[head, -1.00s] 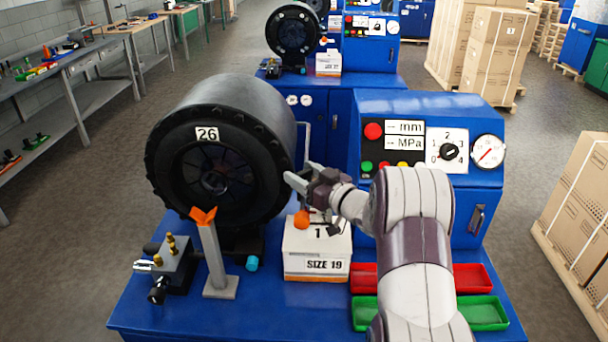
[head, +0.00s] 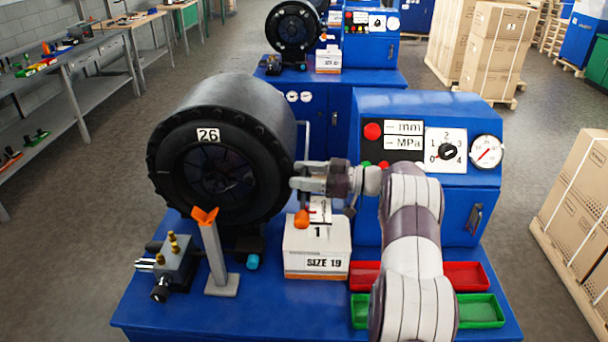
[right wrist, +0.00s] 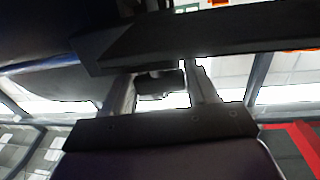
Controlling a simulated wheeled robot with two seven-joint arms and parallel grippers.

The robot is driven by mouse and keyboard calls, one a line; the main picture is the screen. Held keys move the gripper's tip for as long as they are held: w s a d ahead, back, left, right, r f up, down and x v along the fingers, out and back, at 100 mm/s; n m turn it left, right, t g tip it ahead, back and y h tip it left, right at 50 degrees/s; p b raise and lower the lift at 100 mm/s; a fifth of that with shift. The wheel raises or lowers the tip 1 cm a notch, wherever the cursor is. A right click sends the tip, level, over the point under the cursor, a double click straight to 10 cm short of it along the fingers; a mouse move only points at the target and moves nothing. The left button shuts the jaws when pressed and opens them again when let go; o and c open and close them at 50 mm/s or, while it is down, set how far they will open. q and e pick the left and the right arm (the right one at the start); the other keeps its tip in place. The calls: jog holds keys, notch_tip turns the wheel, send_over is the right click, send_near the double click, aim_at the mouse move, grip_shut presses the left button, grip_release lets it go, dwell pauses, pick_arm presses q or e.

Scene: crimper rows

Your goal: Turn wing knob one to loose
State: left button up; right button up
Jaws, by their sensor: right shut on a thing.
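My right gripper (head: 300,180) reaches left across the bench, with its fingertips close to the right side of the big black crimper head (head: 220,150) marked 26. In the right wrist view the fingers are shut on a small dark piece (right wrist: 160,82), which looks like wing knob one. Its shape and turning position are mostly hidden by the fingers and a dark bar (right wrist: 200,42). An orange ball-like part (head: 301,219) shows just below the gripper, in front of the white box. My left gripper is not in view.
Red (head: 470,276) and green (head: 482,311) trays lie under my arm. The blue control cabinet (head: 375,105) is behind it. A grey post with an orange V-top (head: 215,255) and a valve block (head: 177,268) stand left.

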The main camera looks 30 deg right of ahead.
jog(key=shift+n+g+y, duration=0.5)
jog(key=shift+n+g, duration=0.1)
jog(key=shift+g, duration=0.1)
jog(key=o, duration=1)
jog(key=shift+c, duration=0.2)
jog(key=shift+s+d+b, duration=0.2)
jog(key=shift+d+b, duration=0.1)
jog(key=shift+d, duration=0.1)
jog(key=b+v, duration=0.3)
jog(key=v, duration=0.9)
jog(key=shift+w, duration=0.15)
